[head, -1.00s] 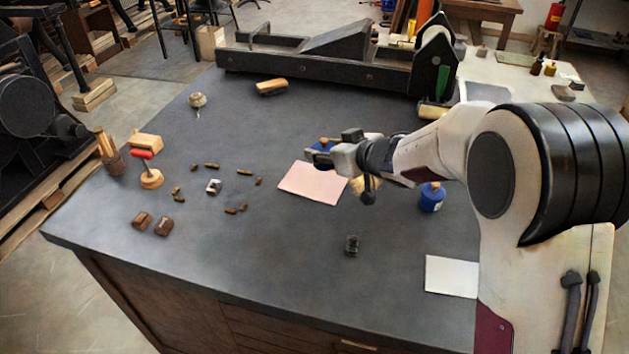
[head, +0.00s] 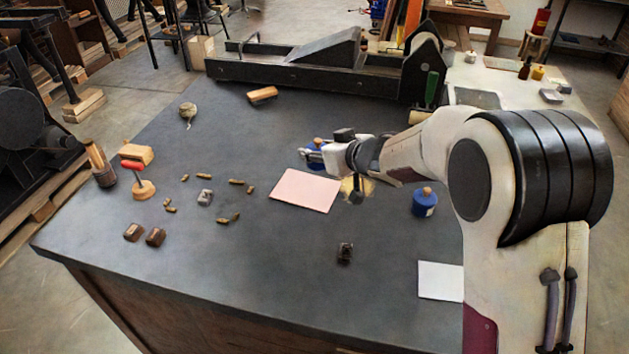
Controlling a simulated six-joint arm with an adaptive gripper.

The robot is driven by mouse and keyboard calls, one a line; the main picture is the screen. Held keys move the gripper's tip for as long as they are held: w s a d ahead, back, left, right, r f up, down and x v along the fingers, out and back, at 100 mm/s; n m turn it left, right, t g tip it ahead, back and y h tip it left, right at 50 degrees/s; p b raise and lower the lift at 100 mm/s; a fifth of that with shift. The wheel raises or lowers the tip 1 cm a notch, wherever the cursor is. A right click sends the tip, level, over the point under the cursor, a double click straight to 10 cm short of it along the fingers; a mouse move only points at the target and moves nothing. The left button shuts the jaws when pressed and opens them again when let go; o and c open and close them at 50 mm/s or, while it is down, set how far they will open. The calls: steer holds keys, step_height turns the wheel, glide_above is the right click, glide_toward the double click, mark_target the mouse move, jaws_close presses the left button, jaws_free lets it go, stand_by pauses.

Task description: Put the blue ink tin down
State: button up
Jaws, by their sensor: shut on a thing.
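A blue ink tin (head: 315,160) with a cork-coloured top is at my gripper (head: 313,153), beyond the pink sheet (head: 305,190). My gripper is shut on this tin, and its fingers and wrist hide part of it. I cannot tell whether the tin's base touches the table. A second blue tin (head: 425,203), also with a cork-coloured top, stands upright on the table to the right, under my forearm and apart from my gripper.
A pale yellow object (head: 364,187) is partly hidden behind my wrist. A small dark block (head: 344,253) and a white sheet (head: 440,281) lie nearer. A long black press (head: 290,72) spans the back.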

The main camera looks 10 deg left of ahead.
mark_target(318, 166)
steer(key=shift+f, duration=2.5)
steer(key=shift+f, duration=1.85)
steer(key=shift+f, duration=0.15)
steer(key=o, duration=1.3)
